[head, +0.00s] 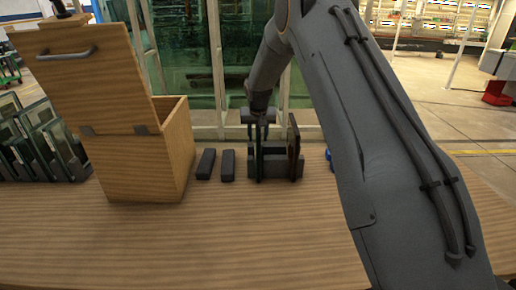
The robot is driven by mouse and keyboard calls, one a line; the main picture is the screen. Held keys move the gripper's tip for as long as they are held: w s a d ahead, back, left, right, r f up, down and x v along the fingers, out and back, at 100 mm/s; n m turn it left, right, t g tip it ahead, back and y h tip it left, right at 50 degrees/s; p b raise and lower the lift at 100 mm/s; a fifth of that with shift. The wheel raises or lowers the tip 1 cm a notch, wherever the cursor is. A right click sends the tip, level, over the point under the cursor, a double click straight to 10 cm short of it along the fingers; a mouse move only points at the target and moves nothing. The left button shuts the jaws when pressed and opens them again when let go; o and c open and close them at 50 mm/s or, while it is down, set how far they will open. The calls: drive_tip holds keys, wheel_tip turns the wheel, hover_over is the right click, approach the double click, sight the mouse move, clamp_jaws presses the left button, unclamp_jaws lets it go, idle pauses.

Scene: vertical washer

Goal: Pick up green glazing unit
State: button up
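The green glazing unit (258,158) is a thin, dark green upright pane, seen nearly edge-on. It stands in a dark grey slotted rack (281,170) on the wooden table. A dark red-brown pane (293,146) stands upright in the same rack, a little to its right. My gripper (260,124) points down at the top of the green unit. Its fingertips are small and dark against the pane, so I cannot tell whether they touch it or are closed on it.
A wooden box (180,150) with a raised, handled lid (92,70) stands left on the table (230,240). Two dark blocks (206,163) (228,164) lie between box and rack. Several glass panes (40,140) stand far left. A blue object (328,155) is partly hidden by my arm. The table front is clear.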

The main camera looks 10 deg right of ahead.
drive_tip(key=shift+f, duration=0.15)
drive_tip(key=shift+c, duration=0.5)
clamp_jaws()
idle(1.0)
